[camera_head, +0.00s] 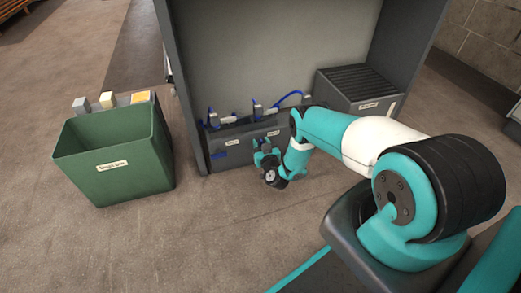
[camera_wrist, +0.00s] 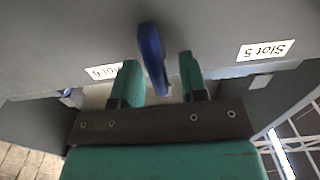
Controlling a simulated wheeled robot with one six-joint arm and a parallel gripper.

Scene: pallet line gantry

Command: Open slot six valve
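A blue valve lever (camera_wrist: 152,58) hangs from the grey panel in the wrist view, its free end between my two fingers. My gripper (camera_wrist: 158,75) is open, with a gap on both sides of the lever. A white label reading Slot 6 (camera_wrist: 101,72) shows upside down just left of the lever, partly covered by my left finger. A Slot 5 label (camera_wrist: 265,50) is to the right. In the head view my gripper (camera_head: 265,152) is low at the front of the grey slotted unit (camera_head: 228,158); the lever between the fingers is hidden there.
A green bin (camera_head: 118,165) stands on the floor left of the cabinet (camera_head: 186,85). A dark ribbed box (camera_head: 355,82) stands inside the cabinet at right. The floor in front of the unit is clear.

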